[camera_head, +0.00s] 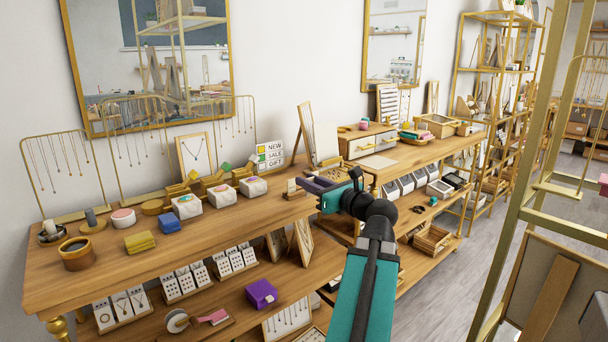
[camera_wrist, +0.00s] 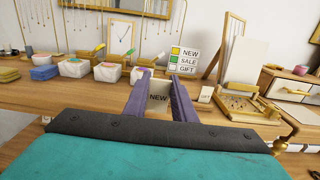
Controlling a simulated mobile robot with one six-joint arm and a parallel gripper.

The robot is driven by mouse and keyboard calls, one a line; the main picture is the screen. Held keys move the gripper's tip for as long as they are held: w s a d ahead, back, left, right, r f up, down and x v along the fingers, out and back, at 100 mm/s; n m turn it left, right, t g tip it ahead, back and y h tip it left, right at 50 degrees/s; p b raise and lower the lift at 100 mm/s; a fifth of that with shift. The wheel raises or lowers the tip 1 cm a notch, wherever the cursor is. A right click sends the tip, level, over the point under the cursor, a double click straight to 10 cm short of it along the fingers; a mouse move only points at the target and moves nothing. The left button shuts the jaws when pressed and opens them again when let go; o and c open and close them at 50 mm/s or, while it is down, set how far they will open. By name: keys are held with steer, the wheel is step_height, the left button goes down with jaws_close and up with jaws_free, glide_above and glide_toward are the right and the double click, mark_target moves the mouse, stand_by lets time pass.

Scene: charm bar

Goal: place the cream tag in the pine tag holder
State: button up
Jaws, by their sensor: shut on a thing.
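A small pale tag marked GIFT (camera_wrist: 205,95) stands on the table just right of the fingers. Several small wooden holders, one with a green tag (camera_head: 226,167), stand along the back of the table.
A NEW, SALE, GIFT sign (camera_head: 270,155) stands behind, with an upright wooden frame (camera_head: 308,135) to its right. White boxes (camera_head: 187,205) line the table's middle. Yellow cloths (camera_head: 140,241) and a blue stack (camera_head: 169,225) lie at left.

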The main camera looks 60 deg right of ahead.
steer(key=shift+w+d+r+p, duration=0.15)
steer(key=shift+w+d+p, duration=0.3)
steer(key=shift+p, duration=2.6)
steer(key=p, duration=0.5)
steer(key=shift+w+d, duration=0.15)
steer(key=shift+d, duration=0.1)
steer(key=shift+w+d+f+p, duration=0.25)
steer(key=shift+w+d+f, duration=0.05)
steer(key=shift+w+d, duration=1.2)
steer(key=shift+w+d+f+p, duration=0.2)
steer(key=shift+w+d+f, duration=0.1)
steer(key=shift+w+d, duration=1.15)
steer(key=shift+w+d+f+p, duration=0.3)
steer(key=shift+w+d, duration=0.75)
steer(key=shift+d, duration=0.8)
steer(key=shift+w+d, duration=0.2)
steer(key=shift+d, duration=0.15)
steer(key=shift+f+p, duration=0.35)
steer(key=shift+f, duration=1.45)
steer(key=shift+f, duration=0.1)
steer(key=o, duration=0.7)
